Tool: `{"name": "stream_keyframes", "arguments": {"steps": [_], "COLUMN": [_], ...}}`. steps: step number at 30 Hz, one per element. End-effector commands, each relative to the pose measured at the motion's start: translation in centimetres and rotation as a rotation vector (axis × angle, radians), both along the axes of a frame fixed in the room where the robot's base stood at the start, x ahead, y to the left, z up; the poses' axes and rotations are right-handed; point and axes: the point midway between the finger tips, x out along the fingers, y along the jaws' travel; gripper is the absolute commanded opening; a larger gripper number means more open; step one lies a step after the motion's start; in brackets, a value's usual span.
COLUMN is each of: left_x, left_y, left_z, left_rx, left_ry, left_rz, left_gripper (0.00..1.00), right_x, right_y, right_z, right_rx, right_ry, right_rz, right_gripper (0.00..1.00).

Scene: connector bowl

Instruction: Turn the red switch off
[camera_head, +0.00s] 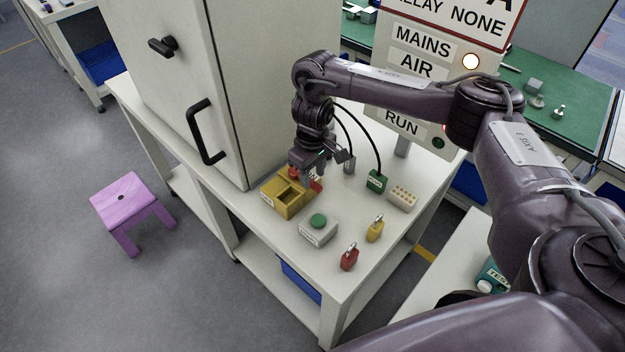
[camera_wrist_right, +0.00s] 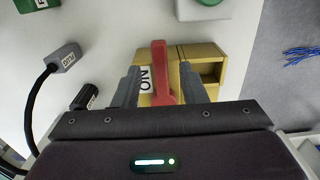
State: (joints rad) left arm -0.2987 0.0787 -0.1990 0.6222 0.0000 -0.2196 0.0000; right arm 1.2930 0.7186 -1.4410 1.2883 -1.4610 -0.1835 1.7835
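The red switch (camera_wrist_right: 159,70) is a red lever on a yellow box (camera_wrist_right: 206,53), with a white ON label beside it in the right wrist view. In the head view the yellow box (camera_head: 288,204) stands on the white bench, and a red part of the switch (camera_head: 316,185) shows by the fingers. My right gripper (camera_wrist_right: 158,88) is at the box with its fingers apart, one on each side of the lever. Gaps seem to show between lever and fingers; I cannot tell whether they touch. In the head view my right gripper (camera_head: 314,168) partly hides the switch. My left gripper is not in view.
On the white bench stand a green-button box (camera_head: 318,230), red padlock (camera_head: 349,258), yellow padlock (camera_head: 375,229), green connector (camera_head: 376,181) with a black cable and a beige block (camera_head: 402,199). A tall cabinet (camera_head: 165,90) and a sign panel (camera_head: 415,65) with a lit MAINS lamp stand close behind.

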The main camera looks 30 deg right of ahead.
Motion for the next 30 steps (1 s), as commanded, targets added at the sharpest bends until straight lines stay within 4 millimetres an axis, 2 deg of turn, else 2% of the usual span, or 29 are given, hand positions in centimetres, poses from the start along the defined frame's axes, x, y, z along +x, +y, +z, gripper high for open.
{"name": "stream_keyframes", "arguments": {"steps": [1, 5, 14, 23, 30], "left_x": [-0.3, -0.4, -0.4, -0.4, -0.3], "left_y": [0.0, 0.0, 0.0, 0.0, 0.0], "left_z": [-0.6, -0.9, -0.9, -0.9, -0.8], "left_rx": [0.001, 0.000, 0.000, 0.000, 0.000], "left_ry": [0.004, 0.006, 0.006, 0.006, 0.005], "left_rz": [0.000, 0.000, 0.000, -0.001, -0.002], "left_gripper": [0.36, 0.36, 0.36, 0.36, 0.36], "right_x": [0.0, 0.0, 0.1, 0.1, 0.1], "right_y": [0.1, 0.1, 0.1, 0.1, 0.1], "right_z": [-1.0, -1.9, -2.1, -2.1, -2.1], "right_rx": [0.001, 0.001, 0.001, 0.001, 0.001], "right_ry": [0.001, -0.001, -0.002, -0.002, -0.002], "right_rz": [0.001, 0.001, 0.002, 0.002, 0.002], "right_gripper": [0.38, 0.38, 0.38, 0.02, 0.00]}}
